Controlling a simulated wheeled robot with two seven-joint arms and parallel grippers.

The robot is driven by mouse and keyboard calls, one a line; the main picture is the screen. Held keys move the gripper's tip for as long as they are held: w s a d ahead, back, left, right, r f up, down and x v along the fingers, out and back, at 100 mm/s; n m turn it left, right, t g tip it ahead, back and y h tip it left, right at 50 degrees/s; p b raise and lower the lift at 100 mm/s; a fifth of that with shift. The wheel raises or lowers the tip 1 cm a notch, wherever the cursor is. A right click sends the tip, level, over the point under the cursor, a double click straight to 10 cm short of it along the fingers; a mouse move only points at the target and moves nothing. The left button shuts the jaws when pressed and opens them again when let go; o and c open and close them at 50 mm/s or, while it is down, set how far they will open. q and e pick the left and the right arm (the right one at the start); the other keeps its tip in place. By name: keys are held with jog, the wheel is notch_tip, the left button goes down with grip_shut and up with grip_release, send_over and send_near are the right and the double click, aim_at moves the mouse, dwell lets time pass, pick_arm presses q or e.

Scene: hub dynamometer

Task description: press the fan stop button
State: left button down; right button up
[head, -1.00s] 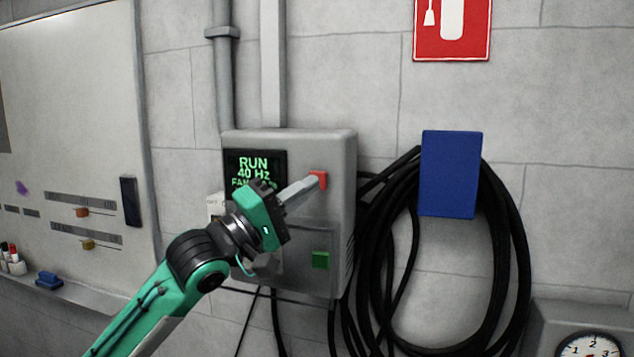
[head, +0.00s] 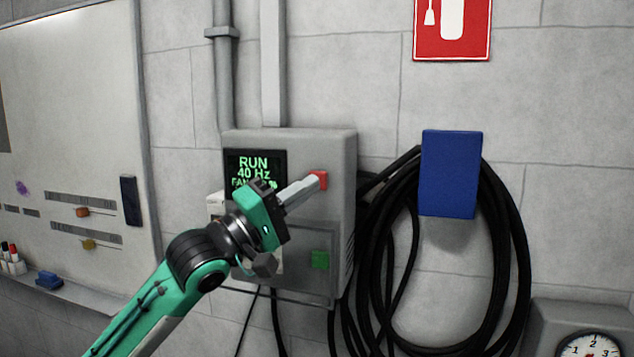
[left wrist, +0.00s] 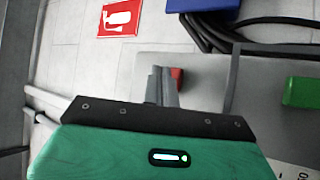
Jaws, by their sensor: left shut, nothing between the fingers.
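The grey control box (head: 300,215) is on the wall. Its red button (head: 321,180) is at the upper right, and its green button (head: 320,259) is below. The screen (head: 254,171) reads RUN, 40 Hz, with a partly covered FAN line. My left gripper (head: 316,183) is shut and empty, its fingertips at the red button; whether they touch it I cannot tell. In the left wrist view the shut fingers (left wrist: 162,85) overlap part of the red button (left wrist: 177,78), and the green button (left wrist: 302,92) is to the right. My right gripper is not in view.
Black cable (head: 505,250) hangs in coils from a blue holder (head: 451,174) right of the box. A whiteboard (head: 70,120) is at the left. A dial gauge (head: 590,346) is at the lower right. A red extinguisher sign (head: 452,28) is above.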

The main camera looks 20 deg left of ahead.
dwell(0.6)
pick_arm(q)
jog(key=shift+w+p, duration=0.35)
jog(key=shift+w, duration=0.35)
dwell(0.4)
jog(key=shift+s, duration=0.65)
jog(key=s+p, duration=0.1)
jog(key=s, duration=0.5)
dwell(0.5)
